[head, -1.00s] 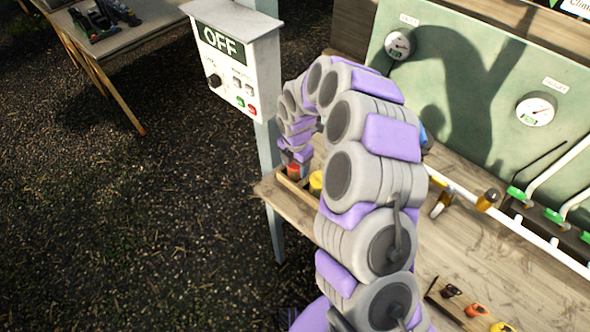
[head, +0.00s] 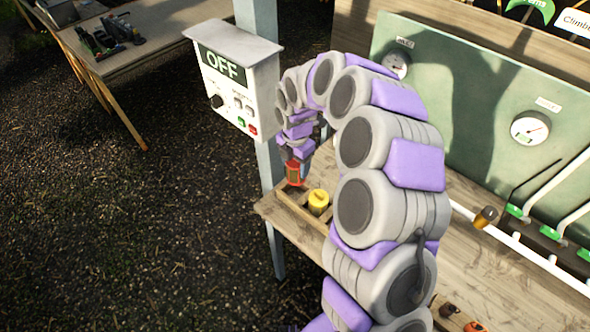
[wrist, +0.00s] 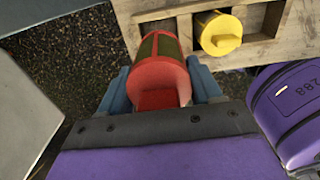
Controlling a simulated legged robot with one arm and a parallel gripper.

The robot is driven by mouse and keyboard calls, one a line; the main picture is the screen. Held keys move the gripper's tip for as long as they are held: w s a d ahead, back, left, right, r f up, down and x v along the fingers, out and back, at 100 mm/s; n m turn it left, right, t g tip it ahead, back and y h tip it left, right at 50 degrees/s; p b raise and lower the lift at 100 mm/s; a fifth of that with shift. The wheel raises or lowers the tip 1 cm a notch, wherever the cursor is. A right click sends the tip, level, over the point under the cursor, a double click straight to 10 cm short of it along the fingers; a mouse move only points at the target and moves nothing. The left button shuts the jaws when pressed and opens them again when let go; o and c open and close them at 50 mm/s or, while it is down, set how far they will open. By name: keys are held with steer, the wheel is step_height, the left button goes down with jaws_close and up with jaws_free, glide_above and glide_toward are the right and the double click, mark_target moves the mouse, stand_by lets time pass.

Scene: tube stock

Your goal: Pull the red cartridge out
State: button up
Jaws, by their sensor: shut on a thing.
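The red cartridge (head: 294,174) is a red cylinder with dark mesh-like windows. My gripper (head: 293,163) is shut on its upper end, above the left part of a wooden rack (head: 297,207). In the wrist view the cartridge (wrist: 160,75) sits between the two blue-grey fingers (wrist: 158,90). Its far end points at a square opening in the rack (wrist: 140,8); whether its tip is still inside cannot be told. A yellow cartridge (head: 318,200) stands in the rack, and it also shows in the wrist view (wrist: 219,33).
A white box marked OFF (head: 226,75) on a post stands close behind and left of my gripper. A green gauge panel (head: 470,110) and white pipes (head: 525,240) are at the right. The wooden bench (head: 500,285) has small parts near its front.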

steer(key=shift+a+r, duration=0.1)
stand_by(0.3)
steer(key=shift+r+p, duration=1.55)
steer(key=shift+r, duration=0.85)
